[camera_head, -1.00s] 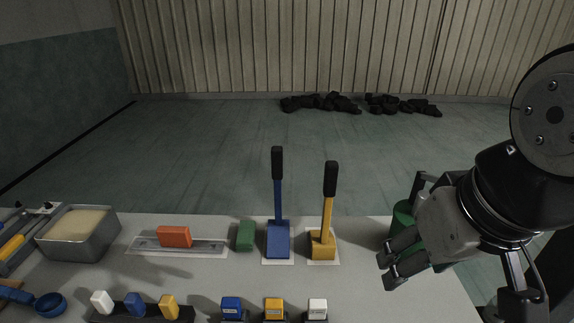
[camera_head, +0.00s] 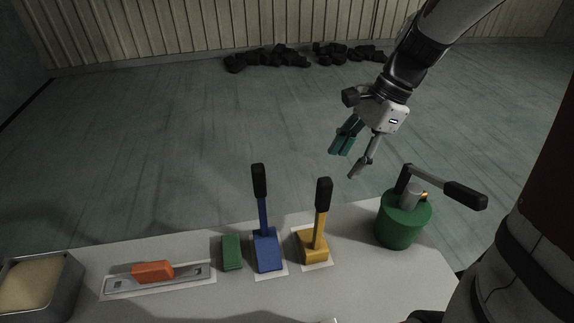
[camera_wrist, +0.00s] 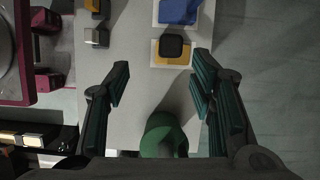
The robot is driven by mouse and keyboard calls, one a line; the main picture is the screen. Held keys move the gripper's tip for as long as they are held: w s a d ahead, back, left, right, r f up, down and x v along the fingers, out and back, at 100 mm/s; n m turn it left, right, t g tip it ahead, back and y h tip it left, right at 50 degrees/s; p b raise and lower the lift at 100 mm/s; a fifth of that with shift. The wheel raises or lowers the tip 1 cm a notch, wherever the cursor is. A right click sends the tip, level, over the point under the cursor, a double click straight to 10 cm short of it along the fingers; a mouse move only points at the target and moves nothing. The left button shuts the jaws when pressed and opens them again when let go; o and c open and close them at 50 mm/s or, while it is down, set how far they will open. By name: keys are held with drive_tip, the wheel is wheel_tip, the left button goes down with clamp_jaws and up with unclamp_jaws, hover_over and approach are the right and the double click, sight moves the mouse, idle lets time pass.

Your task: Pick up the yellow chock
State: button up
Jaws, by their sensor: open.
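The yellow chock (camera_head: 311,247) stands on a pale pad near the right end of the grey table, its yellow shaft and black handle pointing up. My gripper (camera_head: 352,160) is open and empty, raised above and to the right of the chock in the head view. In the wrist view, the chock (camera_wrist: 158,59) lies at the top between my open fingers (camera_wrist: 160,72). Its black handle top faces the camera and hides part of the yellow body. My fingers appear apart from it.
A blue chock (camera_head: 266,250) with a similar handle stands just left of the yellow one. A green block (camera_head: 231,252), an orange-handled float (camera_head: 152,271) and a sand tray (camera_head: 73,289) lie further left. A green canister with a crank (camera_head: 403,222) stands right.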

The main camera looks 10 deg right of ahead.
approach(316, 198)
drive_tip(key=shift+m, duration=0.3)
drive_tip(key=x, duration=0.2)
drive_tip(key=s+x, duration=0.1)
drive_tip(key=x, duration=0.1)
drive_tip(key=shift+f+p, duration=0.3)
drive_tip(key=shift+f, duration=0.05)
drive_tip(key=shift+w+p+x, duration=0.1)
drive_tip(key=shift+p+x, duration=0.1)
drive_tip(key=shift+x, duration=0.95)
drive_tip(key=shift+w+p+x, duration=0.15)
drive_tip(key=shift+p+x, duration=0.05)
drive_tip(key=shift+x, duration=1)
drive_tip(key=shift+a, duration=0.1)
clamp_jaws()
drive_tip(key=shift+w+r, duration=0.1)
drive_tip(key=shift+r, duration=0.05)
